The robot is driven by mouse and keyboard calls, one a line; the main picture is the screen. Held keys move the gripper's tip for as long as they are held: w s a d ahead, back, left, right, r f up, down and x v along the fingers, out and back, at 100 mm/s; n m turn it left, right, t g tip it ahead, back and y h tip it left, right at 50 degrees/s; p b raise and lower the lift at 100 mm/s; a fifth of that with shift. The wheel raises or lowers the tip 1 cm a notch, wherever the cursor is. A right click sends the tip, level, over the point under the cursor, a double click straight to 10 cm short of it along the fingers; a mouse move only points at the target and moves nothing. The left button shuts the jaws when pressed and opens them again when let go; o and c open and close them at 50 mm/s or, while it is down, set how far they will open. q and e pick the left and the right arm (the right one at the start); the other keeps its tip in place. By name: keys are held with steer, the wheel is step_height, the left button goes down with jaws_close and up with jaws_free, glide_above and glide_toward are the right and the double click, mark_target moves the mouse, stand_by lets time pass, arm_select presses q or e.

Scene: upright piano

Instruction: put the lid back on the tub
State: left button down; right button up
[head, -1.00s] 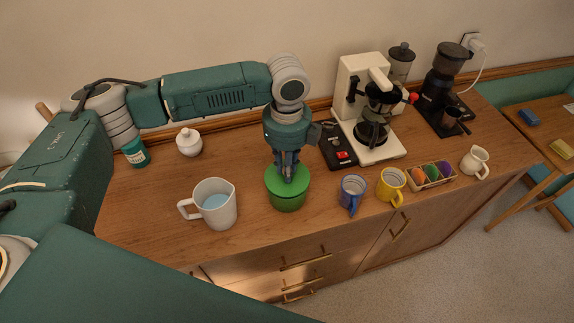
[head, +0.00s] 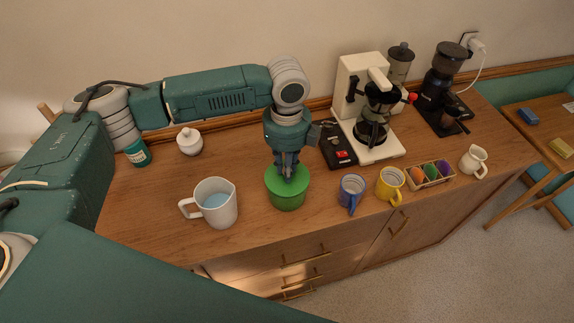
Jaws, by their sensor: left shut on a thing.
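The green tub (head: 287,201) stands upright on the wooden cabinet top, near its front edge. A green lid (head: 301,177) is at the top of the tub and appears level on its rim; I cannot tell whether it is fully seated. My left gripper (head: 289,173) points straight down over the middle of the lid and is shut on the lid, its fingertips at the lid's top. The grasped part is hidden by the fingers. My right gripper is not in view.
A white jug of bluish liquid (head: 214,204) stands left of the tub. A blue mug (head: 351,191) and a yellow mug (head: 390,184) stand close to its right. A white coffee machine (head: 352,78) and a black scale (head: 337,147) are behind. Bare wood lies behind the jug.

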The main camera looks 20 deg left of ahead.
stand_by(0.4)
arm_select(q)
steer(key=shift+p, duration=0.5)
stand_by(0.5)
steer(key=c, duration=1)
jaws_free()
steer(key=shift+c, duration=0.2)
